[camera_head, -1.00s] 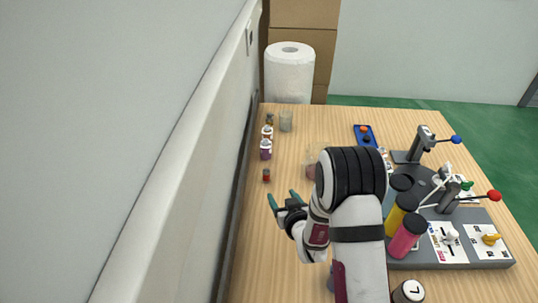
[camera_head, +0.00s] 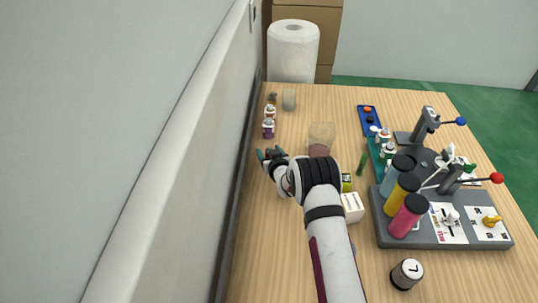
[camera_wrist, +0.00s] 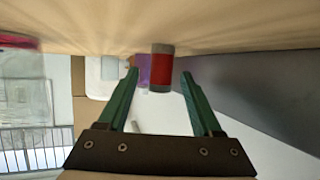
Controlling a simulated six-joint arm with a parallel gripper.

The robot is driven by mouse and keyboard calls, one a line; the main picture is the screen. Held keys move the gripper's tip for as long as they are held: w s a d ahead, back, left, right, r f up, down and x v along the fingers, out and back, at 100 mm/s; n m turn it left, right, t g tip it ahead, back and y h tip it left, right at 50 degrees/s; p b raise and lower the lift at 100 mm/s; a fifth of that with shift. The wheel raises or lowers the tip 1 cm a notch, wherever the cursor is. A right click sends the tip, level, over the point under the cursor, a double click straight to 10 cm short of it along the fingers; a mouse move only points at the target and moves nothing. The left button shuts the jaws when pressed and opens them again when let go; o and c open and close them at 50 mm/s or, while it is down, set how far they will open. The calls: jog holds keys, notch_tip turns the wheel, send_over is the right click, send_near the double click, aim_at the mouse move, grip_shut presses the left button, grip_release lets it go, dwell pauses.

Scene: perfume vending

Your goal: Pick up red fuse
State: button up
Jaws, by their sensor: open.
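The red fuse (camera_wrist: 160,72) is a short red cylinder with grey ends. In the wrist view it stands between the two green fingertips of my gripper (camera_wrist: 160,74), a little nearer the right one in the picture, with gaps on both sides. My gripper is open and holds nothing. In the head view my gripper (camera_head: 269,154) is low over the table's left side, near the wall, and I cannot make out the fuse there; the gripper seems to hide it.
A purple bottle (camera_head: 268,129) stands just beyond my gripper, with other small bottles behind it. The long wall (camera_head: 190,140) runs close on the left. A clear beaker (camera_head: 321,138) and the dark station (camera_head: 440,228) with coloured bottles are to the right.

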grip_shut()
jog(key=shift+r, duration=0.1)
